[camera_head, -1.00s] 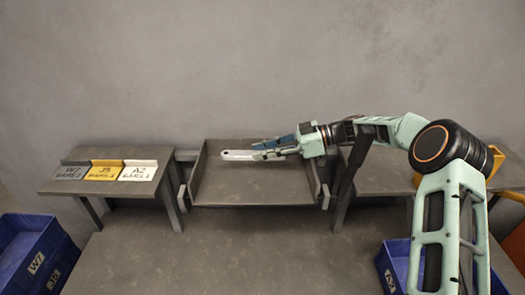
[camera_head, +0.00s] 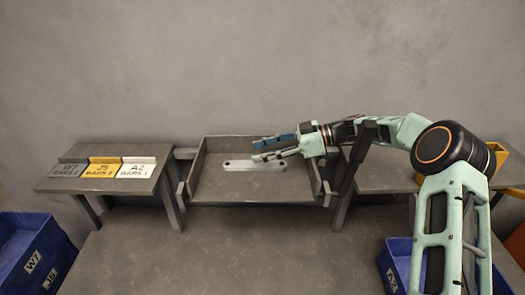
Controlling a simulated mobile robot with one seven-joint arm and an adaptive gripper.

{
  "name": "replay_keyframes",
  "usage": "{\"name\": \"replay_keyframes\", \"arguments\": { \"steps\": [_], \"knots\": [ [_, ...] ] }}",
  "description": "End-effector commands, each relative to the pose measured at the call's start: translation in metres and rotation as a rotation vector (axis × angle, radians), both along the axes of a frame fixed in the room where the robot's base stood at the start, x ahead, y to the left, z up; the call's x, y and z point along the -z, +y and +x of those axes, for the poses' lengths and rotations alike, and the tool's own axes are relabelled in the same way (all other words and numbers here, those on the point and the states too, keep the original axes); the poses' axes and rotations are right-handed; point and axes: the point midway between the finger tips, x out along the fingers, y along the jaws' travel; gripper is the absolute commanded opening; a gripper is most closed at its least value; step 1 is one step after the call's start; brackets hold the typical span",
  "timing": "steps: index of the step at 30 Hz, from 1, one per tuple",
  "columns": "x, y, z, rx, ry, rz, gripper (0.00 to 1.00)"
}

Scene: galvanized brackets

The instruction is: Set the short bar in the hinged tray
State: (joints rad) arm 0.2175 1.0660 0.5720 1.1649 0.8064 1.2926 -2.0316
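The short bar (camera_head: 254,165) is a light grey flat bar with a hole near its left end. It lies in the hinged tray (camera_head: 215,195), a grey tray with raised back and side walls in the middle of the head view. My gripper (camera_head: 262,149) reaches in from the right, just above and behind the bar. Its fingers are spread apart with nothing seen between them. The fingers and their shadow lie close to the bar's right part.
A left shelf holds grey (camera_head: 69,171), yellow (camera_head: 104,168) and white (camera_head: 136,167) label plates. A blue bin (camera_head: 32,255) stands at lower left, another (camera_head: 397,265) at lower right. A yellow container (camera_head: 497,159) is at the right. A dark post stands beside the tray's right side.

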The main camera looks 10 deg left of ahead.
Motion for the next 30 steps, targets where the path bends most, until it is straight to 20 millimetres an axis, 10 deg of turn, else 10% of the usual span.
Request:
{"name": "replay_keyframes", "arguments": {
  "steps": [14,30],
  "knots": [
    [-0.019,0.000,0.000,-0.001,-0.001,0.000,0.40],
    [-0.044,-0.104,0.025,0.001,0.000,0.000,0.40]
  ]
}}
